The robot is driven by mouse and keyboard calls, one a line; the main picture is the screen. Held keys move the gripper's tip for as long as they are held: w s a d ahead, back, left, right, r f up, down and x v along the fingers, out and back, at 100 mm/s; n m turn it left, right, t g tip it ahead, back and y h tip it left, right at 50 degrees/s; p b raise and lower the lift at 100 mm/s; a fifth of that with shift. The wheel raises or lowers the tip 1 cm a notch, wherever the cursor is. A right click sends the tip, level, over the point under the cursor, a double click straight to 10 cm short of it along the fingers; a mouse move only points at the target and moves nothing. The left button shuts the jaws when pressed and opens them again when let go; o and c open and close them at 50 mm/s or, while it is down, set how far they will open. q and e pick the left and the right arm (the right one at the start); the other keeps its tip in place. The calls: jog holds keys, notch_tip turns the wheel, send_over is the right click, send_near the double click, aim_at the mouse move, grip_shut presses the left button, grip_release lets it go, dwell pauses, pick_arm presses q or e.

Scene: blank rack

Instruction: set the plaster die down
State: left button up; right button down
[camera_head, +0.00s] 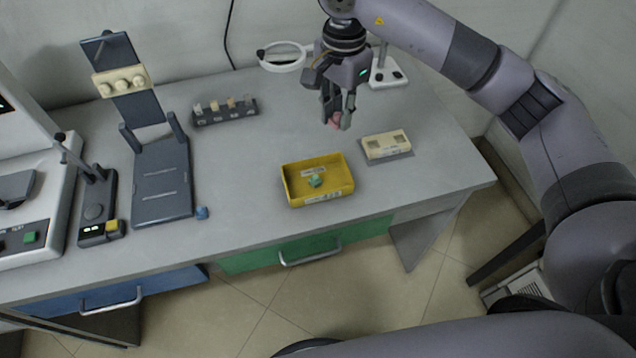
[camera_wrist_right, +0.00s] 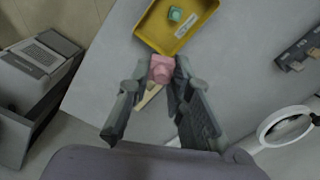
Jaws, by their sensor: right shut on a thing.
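My right gripper (camera_head: 339,122) is shut on a small pink block (camera_head: 336,121), which I take to be the plaster die, and holds it above the table (camera_head: 255,150). The pink block (camera_wrist_right: 161,68) shows between the fingertips of my right gripper (camera_wrist_right: 152,80) in the right wrist view. A yellow tray (camera_head: 290,192) stands below and to the left of the gripper. A green block (camera_head: 316,181) lies in it. A cream-coloured block (camera_head: 387,145) on a grey base lies to the right of the tray. My left gripper is not in view.
A ring magnifier (camera_head: 283,57) stands behind my right gripper. A dark rack with several small pieces (camera_head: 225,113) is at the back. The table between rack and tray is clear.

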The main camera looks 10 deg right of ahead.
jog(key=shift+w+a+r+m, duration=0.2)
jog(key=shift+r+m, duration=0.1)
jog(key=shift+r, duration=0.25)
jog(key=shift+f, duration=0.3)
jog(key=p, duration=0.3)
send_over(333, 179)
notch_tip(333, 179, down, 15)
notch_tip(333, 179, down, 4)
jog(key=shift+p, duration=0.35)
jog(key=shift+f, duration=0.2)
jog(key=c, duration=1.5)
grip_release()
jog(key=shift+r, duration=0.1)
jog(key=shift+o, duration=0.2)
